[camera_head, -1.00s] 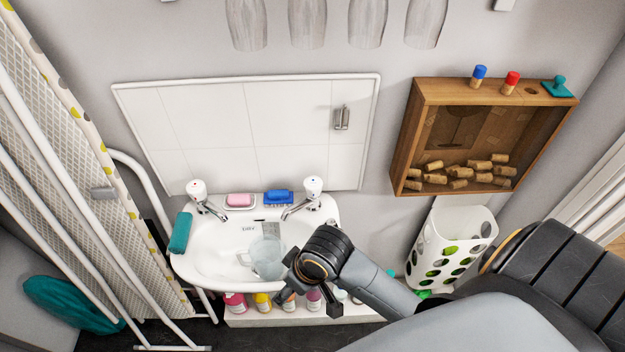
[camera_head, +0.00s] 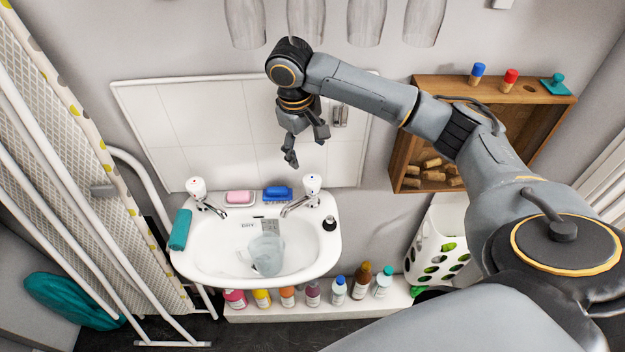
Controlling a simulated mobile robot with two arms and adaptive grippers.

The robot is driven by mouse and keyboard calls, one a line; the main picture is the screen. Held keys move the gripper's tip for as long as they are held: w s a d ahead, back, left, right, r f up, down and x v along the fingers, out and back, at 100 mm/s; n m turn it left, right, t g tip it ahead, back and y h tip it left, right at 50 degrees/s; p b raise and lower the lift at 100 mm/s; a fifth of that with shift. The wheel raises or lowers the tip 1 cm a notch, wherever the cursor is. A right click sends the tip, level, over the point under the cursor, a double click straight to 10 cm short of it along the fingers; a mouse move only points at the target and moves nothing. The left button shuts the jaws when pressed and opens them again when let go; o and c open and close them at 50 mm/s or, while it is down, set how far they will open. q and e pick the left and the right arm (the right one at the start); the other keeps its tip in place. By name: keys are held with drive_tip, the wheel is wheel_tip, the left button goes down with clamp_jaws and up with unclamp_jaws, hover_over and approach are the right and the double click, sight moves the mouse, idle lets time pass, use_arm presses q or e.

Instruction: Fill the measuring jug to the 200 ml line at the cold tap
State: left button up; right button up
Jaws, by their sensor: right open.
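The clear measuring jug (camera_head: 267,256) is in the white basin (camera_head: 203,262), with its handle to the left. Its marks and any water in it are too small to read. Two chrome taps with white tops stand on the basin's back edge, a left tap (camera_head: 206,203) and a right tap (camera_head: 301,200). The jug is in front of the right tap's spout. My right gripper (camera_head: 306,148) is open and empty, pointing down above the right tap, in front of the white tiled panel. My left gripper is not in view.
A pink soap (camera_head: 240,197) and a blue brush (camera_head: 277,194) lie between the taps. A teal cloth (camera_head: 180,231) hangs at the basin's left. Several bottles (camera_head: 339,291) stand on a ledge below. A wooden cork box (camera_head: 401,165) is on the right wall, partly behind my arm.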

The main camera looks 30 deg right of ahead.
sight(312, 179)
drive_tip(key=f, duration=0.4)
drive_tip(key=d+f+p, duration=0.1)
drive_tip(key=f, duration=0.4)
drive_tip(key=d+f, duration=0.1)
drive_tip(key=f, duration=0.3)
drive_tip(key=shift+w+f+p, duration=0.25)
drive_tip(key=shift+w+p, duration=0.05)
